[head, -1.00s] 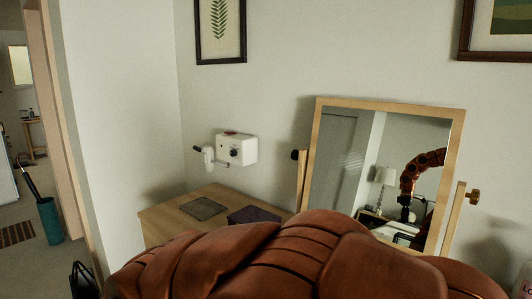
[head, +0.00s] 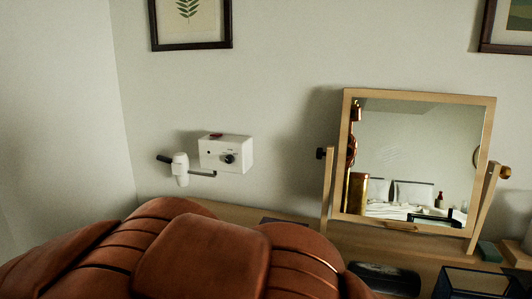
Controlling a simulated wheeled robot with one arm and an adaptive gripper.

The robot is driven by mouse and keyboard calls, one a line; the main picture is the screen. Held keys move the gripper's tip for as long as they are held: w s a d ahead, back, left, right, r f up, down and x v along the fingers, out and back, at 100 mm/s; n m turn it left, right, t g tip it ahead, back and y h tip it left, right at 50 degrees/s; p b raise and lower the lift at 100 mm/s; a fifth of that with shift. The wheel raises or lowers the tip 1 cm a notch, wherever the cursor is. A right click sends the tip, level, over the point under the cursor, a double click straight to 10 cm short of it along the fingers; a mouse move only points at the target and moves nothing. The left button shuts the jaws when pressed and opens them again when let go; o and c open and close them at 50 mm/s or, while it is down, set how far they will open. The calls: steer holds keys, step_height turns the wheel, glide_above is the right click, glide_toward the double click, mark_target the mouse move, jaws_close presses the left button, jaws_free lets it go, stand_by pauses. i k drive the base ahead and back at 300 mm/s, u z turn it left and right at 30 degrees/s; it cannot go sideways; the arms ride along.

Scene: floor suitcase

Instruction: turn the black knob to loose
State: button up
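A black knob (head: 320,153) sits at the top of the left wooden post of a framed tilting mirror (head: 415,165). A brown knob (head: 505,171) is on the right post. A second, smaller black knob (head: 230,158) is on the front of a white wall box (head: 225,142). I cannot read any marking by either black knob. My gripper is not in direct view. My arm's brown links fill the lower left and hide part of the furniture top. Copper-coloured parts show at the left edge of the mirror's reflection.
A white dryer-like handpiece (head: 180,170) with a black end hangs left of the wall box. A black case (head: 385,279) and a dark-edged glass box (head: 475,284) are below the mirror. The wall between box and mirror is bare.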

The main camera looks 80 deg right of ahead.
mark_target(320, 153)
steer(key=i, duration=0.15)
steer(key=z, duration=2.95)
steer(key=k, duration=0.45)
steer(key=u, duration=1)
steer(key=k, duration=0.9)
steer(key=u, duration=0.7)
steer(key=i, duration=1.25)
steer(key=z, duration=0.95)
steer(key=i, duration=0.85)
steer(key=z, duration=1.25)
steer(key=i, duration=0.25)
steer(key=z, duration=0.2)
